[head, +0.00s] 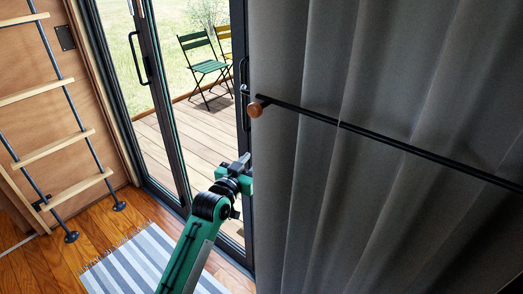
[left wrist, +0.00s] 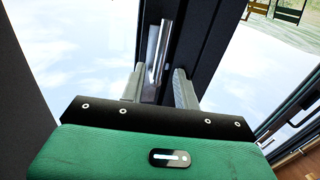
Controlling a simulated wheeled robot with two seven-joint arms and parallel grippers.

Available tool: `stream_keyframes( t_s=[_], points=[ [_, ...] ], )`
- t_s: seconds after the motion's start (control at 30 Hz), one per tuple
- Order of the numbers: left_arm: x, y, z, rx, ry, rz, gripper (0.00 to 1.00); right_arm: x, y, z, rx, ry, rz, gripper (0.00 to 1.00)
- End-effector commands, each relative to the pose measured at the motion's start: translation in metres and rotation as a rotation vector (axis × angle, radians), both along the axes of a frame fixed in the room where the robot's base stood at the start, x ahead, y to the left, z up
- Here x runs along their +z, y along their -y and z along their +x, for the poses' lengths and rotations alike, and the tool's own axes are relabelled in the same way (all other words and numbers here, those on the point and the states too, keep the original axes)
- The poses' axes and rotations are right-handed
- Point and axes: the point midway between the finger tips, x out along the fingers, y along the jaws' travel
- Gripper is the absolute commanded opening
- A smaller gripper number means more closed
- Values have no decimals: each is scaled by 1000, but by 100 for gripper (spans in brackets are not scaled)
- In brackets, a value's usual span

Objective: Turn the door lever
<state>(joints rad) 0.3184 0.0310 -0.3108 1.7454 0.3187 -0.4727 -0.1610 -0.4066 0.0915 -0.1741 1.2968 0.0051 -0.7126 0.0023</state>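A silver door lever (left wrist: 158,52) shows in the left wrist view on the dark door frame (left wrist: 187,45). It hangs roughly upright, with its lower end in line with the gap between my left fingers. My left gripper (left wrist: 157,88) is open, one finger to each side of that gap. I cannot tell whether either finger touches the lever. In the head view my left gripper (head: 241,163) is up against the glass door's dark frame beside the curtain; the lever cannot be made out there. My right gripper is not in view.
A grey curtain (head: 400,80) with a dark rod (head: 390,142) ending in a wooden knob (head: 256,108) fills the right. A ladder (head: 55,148) stands left. A striped rug (head: 140,265) lies on the floor. Folding chairs (head: 205,66) stand on the deck outside.

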Motion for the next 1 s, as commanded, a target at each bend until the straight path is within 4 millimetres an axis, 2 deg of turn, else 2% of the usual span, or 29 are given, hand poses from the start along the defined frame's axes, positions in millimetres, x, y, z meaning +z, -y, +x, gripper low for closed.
stream_keyframes(
  t_s=[0.1,0.3,0.5,0.8,0.97,1.0],
  points=[
    [1,10,22,-1,0,-2,31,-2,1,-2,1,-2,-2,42],
    [0,22,47,-1,0,-1,31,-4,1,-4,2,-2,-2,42],
    [0,27,58,0,0,-1,31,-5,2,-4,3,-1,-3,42],
    [-1,28,59,0,0,-1,31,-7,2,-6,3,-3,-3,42],
    [-1,28,59,0,0,-1,2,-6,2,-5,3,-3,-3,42],
    [-1,28,59,0,0,-1,0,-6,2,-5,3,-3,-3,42]
  ],
)
